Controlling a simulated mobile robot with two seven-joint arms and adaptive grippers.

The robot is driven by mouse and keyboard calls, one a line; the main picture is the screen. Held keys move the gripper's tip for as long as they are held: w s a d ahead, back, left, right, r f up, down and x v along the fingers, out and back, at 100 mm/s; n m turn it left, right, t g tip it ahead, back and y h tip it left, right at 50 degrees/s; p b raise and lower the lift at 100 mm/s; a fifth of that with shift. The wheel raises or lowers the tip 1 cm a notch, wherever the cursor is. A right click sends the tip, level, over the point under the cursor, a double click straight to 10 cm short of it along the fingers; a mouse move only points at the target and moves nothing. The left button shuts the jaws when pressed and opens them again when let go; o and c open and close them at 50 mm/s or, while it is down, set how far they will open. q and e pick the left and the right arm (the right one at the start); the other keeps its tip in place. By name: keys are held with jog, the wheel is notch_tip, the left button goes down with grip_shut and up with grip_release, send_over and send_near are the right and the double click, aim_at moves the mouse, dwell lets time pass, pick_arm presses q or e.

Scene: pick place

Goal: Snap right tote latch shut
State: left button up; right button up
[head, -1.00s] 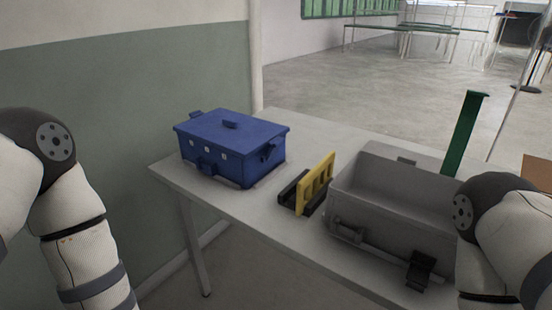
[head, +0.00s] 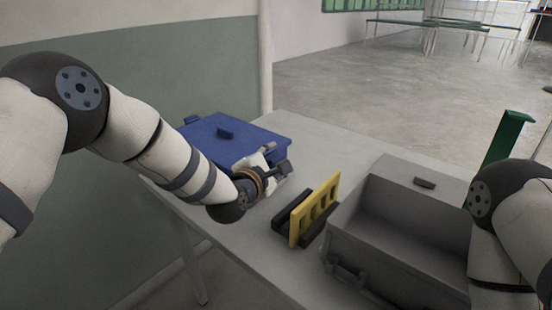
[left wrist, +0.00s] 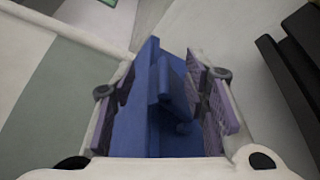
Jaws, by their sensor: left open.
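The blue tote (head: 236,138) stands closed on the table's left end, with a knob on its lid. My left gripper (head: 280,162) is at the tote's right side and hides the right latch in the head view. In the left wrist view the open fingers (left wrist: 166,100) have purple pads and stand on either side of a blue part of the tote (left wrist: 140,110). A raised blue piece, which looks like the latch (left wrist: 173,84), lies between them. I cannot tell whether the pads touch it. My right arm is at the right edge; its gripper is out of view.
A yellow slotted piece (head: 318,208) stands in a black holder (head: 286,218) right of the tote. A grey open bin (head: 365,255) is farther right on the table (head: 320,150), with a green post (head: 508,138) behind it.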

pick_arm(q)
jog(key=shift+w+d+f, duration=0.15)
jog(key=shift+w+f, duration=0.05)
jog(key=shift+w, duration=0.25)
grip_shut()
jog(key=shift+w+a+r+n+g, duration=0.1)
jog(key=shift+w+a+n+g, duration=0.1)
jog(key=shift+a+n+g, duration=0.25)
jog(key=shift+w+a+n+g+h+b, duration=0.3)
jog(key=shift+a+n+b, duration=0.2)
jog(key=shift+n, duration=0.35)
jog(key=shift+w+a+n, duration=0.1)
jog(key=shift+n, duration=0.2)
jog(key=shift+r, duration=0.25)
pick_arm(e)
jog(key=shift+s+f+g, duration=0.4)
jog(key=shift+s+f, duration=0.55)
jog(key=shift+s, duration=0.1)
